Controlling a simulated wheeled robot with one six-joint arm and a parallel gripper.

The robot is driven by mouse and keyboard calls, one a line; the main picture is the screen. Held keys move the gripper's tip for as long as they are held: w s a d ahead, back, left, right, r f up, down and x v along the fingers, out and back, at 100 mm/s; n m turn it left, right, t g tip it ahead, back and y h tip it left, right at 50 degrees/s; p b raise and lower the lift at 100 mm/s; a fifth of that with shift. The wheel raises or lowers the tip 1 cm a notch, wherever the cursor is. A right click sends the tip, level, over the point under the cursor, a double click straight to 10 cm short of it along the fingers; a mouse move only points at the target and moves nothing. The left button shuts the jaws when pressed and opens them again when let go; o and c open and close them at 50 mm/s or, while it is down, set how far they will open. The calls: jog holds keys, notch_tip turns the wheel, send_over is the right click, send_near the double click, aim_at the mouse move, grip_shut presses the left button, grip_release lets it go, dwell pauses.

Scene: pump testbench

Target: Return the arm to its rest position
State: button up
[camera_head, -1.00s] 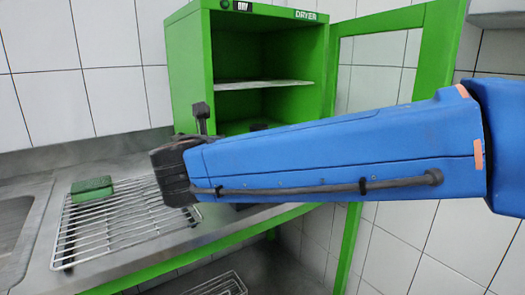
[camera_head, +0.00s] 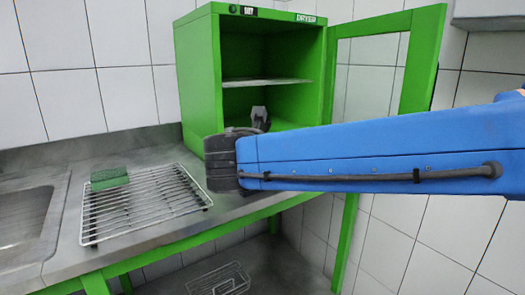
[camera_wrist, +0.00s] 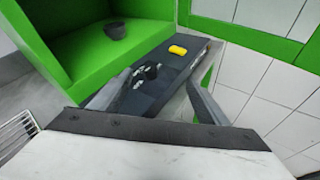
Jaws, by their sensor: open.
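My blue arm (camera_head: 370,155) reaches in from the right in the head view, in front of the green dryer (camera_head: 200,70). My gripper, at the far side of the dark wrist, is partly hidden there. In the wrist view my gripper (camera_wrist: 157,98) shows two grey fingers spread well apart with nothing held between them. The dryer's open green interior (camera_wrist: 75,45) is at the upper left of that view, with a dark cup (camera_wrist: 115,30) in it.
A dark flat unit (camera_wrist: 165,72) with a yellow object (camera_wrist: 178,50) lies beyond the fingers. The dryer door (camera_head: 425,60) stands open at right.

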jog(key=s+d+f+m+g, duration=0.2)
jog(key=s+d+f+m, duration=0.15)
jog(key=d, duration=0.35)
jog(key=s+d+f+m+g, duration=0.3)
jog(key=d+f+m, duration=0.2)
jog(key=d, duration=0.3)
jog(key=s+d+f+m+g, duration=0.2)
jog(key=s+d+f+m, duration=0.25)
jog(key=d, duration=0.25)
jog(key=s+d+f+m+g+y, duration=0.1)
jog(key=s+d+f+m+y, duration=0.1)
jog(key=s+f+m, duration=0.3)
jog(key=s+d+f+m+y, duration=0.1)
jog(key=s+f+m+y, duration=0.1)
jog(key=s+f+m, duration=0.3)
jog(key=s+m, duration=0.3)
jog(key=m, duration=0.3)
jog(key=shift+s+d+f+g+y, duration=0.25)
jog(key=shift+s+d+g+y, duration=0.05)
jog(key=shift+s+d+g, duration=0.1)
